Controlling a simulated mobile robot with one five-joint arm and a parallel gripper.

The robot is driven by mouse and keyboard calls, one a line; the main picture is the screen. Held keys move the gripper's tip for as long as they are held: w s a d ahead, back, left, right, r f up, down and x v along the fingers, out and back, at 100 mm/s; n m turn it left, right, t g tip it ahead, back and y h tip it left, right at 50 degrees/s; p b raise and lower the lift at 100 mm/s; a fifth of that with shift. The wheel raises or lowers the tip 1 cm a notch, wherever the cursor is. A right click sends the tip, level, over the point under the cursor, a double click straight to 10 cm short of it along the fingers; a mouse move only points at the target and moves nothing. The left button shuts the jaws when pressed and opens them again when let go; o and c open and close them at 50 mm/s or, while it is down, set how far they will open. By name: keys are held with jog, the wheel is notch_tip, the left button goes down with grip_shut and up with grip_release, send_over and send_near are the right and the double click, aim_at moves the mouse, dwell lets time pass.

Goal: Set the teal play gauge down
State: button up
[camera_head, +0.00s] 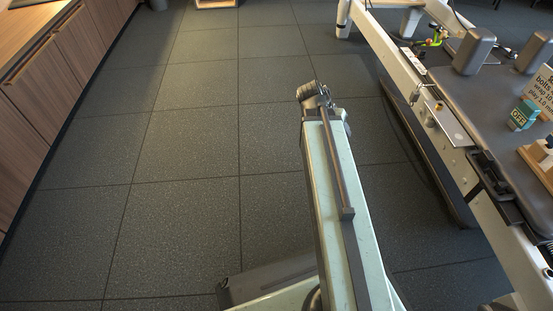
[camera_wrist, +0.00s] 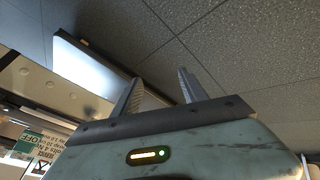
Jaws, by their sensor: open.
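The teal play gauge (camera_head: 522,114) is a small block with pale markings. It sits at the right of the head view on the dark padded top (camera_head: 478,92) of the reformer, beside a printed card. My gripper (camera_head: 322,92) is well to the left of it, over the dark floor and apart from the reformer. In the wrist view, the two fingers of my gripper (camera_wrist: 158,80) stand apart with nothing between them. I cannot make out the gauge for certain in the wrist view.
The reformer's pale rail (camera_head: 408,72) runs along the right, with a metal plate (camera_head: 446,122) on it. A printed card (camera_head: 541,92) and a wooden block (camera_head: 540,158) are near the gauge. Wooden cabinets (camera_head: 62,75) line the left. The floor between is clear.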

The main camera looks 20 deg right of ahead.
jog(key=a+f+n+y, duration=0.25)
jog(key=a+n, duration=0.25)
jog(key=a, duration=1)
jog(key=a+f+n+y, duration=0.1)
jog(key=a+n+y, duration=0.3)
jog(key=a, duration=1)
notch_tip(320, 180, up, 56)
jog(key=p, duration=5.6)
jog(key=shift+s+g, duration=0.15)
jog(key=shift+g, duration=0.15)
